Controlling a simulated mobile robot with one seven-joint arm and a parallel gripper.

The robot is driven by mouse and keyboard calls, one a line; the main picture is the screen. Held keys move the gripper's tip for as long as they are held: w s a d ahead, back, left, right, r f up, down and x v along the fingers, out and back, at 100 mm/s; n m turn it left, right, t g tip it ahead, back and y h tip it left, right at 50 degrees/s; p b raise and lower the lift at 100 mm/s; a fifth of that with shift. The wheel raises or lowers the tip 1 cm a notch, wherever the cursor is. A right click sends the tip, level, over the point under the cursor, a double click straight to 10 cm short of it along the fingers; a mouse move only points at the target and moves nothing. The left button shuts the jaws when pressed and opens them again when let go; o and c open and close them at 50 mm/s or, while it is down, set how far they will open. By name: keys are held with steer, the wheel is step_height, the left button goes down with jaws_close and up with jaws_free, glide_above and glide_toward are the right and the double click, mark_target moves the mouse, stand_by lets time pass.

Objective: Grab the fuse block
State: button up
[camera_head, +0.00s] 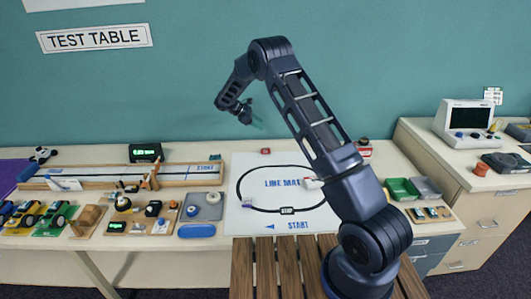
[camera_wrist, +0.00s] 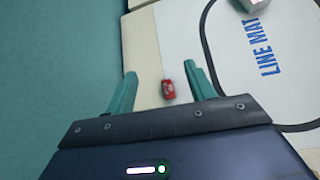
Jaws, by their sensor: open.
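A small red block (camera_head: 265,151), likely the fuse block, lies on the test table by the back edge of the white line mat (camera_head: 240,172). In the wrist view the red block (camera_wrist: 168,89) shows between the fingers in the picture, with pale marks on its top. My gripper (camera_head: 257,122) is raised above the back of the table, near the wall, fingers tilted down. In the wrist view its two teal fingers (camera_wrist: 162,76) are spread apart with nothing held. The block is apart from them.
The line mat has a black loop track with a small grey-white item (camera_head: 312,183) on it. Left are a wooden track (camera_head: 190,178), trays and toy cars. Green and grey bins (camera_head: 402,189) and a red-capped jar (camera_head: 364,148) stand right. Table around the red block is clear.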

steer(key=a+f+n, duration=0.1)
steer(key=a+f, duration=0.1)
steer(key=f, duration=0.2)
steer(key=w+a+f+n+t+h, duration=0.1)
steer(key=a+f, duration=0.1)
steer(key=f, duration=0.2)
steer(key=a+f+n, duration=0.1)
steer(key=a+f, duration=0.1)
steer(key=f, duration=0.2)
steer(key=shift+w+a+h, duration=0.25)
steer(key=shift+w+h, duration=0.1)
steer(key=shift+h, duration=0.05)
glide_toward(267, 149)
steer(key=shift+w+d+f, duration=0.15)
steer(key=shift+d, duration=0.4)
steer(key=shift+w+d+f, duration=0.1)
steer(key=shift+d+f, duration=0.05)
steer(key=shift+d, duration=0.35)
steer(key=shift+x, duration=2.65)
steer(key=shift+s+a+f, duration=0.1)
steer(key=shift+s+f, duration=0.05)
steer(key=shift+f, duration=0.05)
steer(key=c, duration=1.1)
